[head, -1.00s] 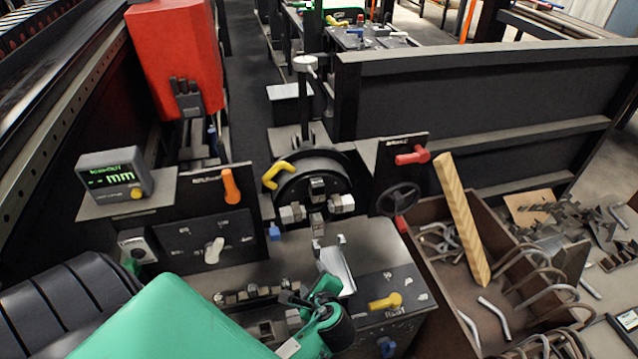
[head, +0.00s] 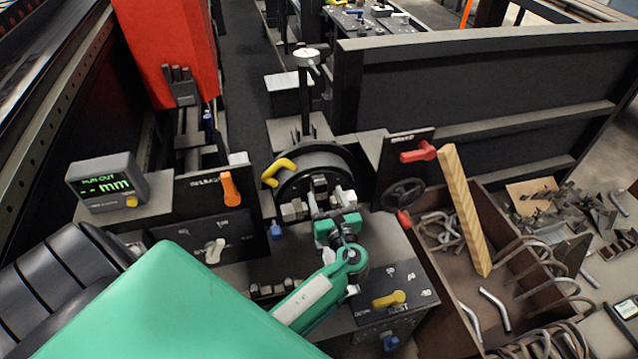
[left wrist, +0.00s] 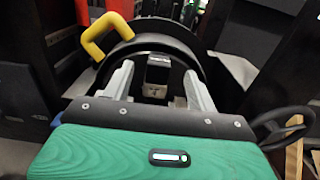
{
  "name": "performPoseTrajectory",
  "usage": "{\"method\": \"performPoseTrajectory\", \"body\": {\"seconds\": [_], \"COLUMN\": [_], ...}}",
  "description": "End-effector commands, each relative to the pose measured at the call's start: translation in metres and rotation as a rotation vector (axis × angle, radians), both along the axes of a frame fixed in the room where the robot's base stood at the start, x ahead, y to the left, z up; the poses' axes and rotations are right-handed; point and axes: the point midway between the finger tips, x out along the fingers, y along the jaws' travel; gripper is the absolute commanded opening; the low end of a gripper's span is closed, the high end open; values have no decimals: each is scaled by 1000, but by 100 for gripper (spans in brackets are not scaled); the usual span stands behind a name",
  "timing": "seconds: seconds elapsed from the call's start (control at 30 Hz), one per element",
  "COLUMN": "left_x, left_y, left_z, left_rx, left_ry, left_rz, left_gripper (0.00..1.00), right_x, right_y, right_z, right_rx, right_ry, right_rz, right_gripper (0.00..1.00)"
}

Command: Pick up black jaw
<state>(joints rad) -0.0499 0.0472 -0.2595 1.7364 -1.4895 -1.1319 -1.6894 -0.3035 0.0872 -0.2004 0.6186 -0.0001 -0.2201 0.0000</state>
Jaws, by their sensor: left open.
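The black jaw (head: 319,185) sits at the top of the round dark chuck (head: 291,184). In the left wrist view the black jaw (left wrist: 158,72) stands between the two pale fingers of my left gripper (left wrist: 157,82). My green left gripper (head: 324,204) is open, in front of the chuck face, and its body covers the lower part of the chuck in the head view. I cannot tell whether the fingers touch the jaw. A silver jaw (head: 293,211) shows at the chuck's left. My right gripper is not in view.
A yellow handle (head: 279,172) stands at the chuck's upper left, and a black handwheel (head: 403,194) at its right. A dial gauge post (head: 306,90) rises behind. A brown bin (head: 478,245) of bent bars holds a leaning wooden beam (head: 463,210). A readout box (head: 107,182) is at left.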

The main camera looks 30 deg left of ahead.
Motion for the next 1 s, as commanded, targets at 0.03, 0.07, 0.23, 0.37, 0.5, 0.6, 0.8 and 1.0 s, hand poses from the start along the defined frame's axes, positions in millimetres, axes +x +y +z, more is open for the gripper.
{"method": "performPoseTrajectory", "body": {"seconds": [0.03, 0.07, 0.23, 0.37, 0.5, 0.6, 0.8, 1.0], "left_x": [3, 3, 12, 24, 35, 38, 39, 39], "left_y": [3, 4, 14, 27, 41, 44, 45, 45], "left_z": [1, 0, 1, -3, -5, -6, -7, -7], "left_rx": [0, 0, 2, 1, 0, -1, -2, -2], "left_ry": [0, 0, 1, 2, 1, 1, 1, 1], "left_rz": [0, 0, 0, 1, 0, 0, 0, 0], "left_gripper": [58, 58, 58, 58, 58, 58, 58, 21], "right_x": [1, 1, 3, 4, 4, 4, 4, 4], "right_y": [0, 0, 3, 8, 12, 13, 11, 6], "right_z": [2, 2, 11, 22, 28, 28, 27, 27], "right_rx": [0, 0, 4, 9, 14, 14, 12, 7], "right_ry": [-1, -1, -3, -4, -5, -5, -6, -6], "right_rz": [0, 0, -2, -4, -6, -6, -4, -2], "right_gripper": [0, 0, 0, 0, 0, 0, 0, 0]}}
